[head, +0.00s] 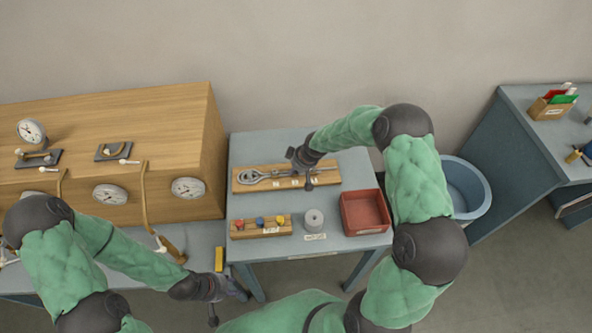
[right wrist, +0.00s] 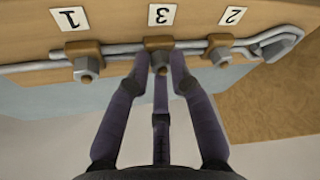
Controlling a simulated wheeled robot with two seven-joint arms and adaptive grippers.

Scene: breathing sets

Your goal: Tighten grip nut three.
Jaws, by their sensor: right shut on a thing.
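The wooden board (head: 326,175) with a looped steel cable lies on the small table. In the right wrist view, grip nut three (right wrist: 159,60) is a grey hex nut on a brown clamp below the label 3 (right wrist: 162,15). Nut one (right wrist: 85,68) is to its left and nut two (right wrist: 220,56) to its right. My right gripper (right wrist: 160,68) is shut on nut three, its dark fingers around it; their tips partly hide it. My left gripper (head: 236,291) hangs in front of the table's left front corner, away from the board; its jaw opening is unclear.
A block with coloured knobs (head: 262,228), a grey roll (head: 314,219) and a red tray (head: 364,212) stand on the table's front half. A wooden gauge cabinet (head: 160,120) is at left. A blue bin (head: 467,187) stands right.

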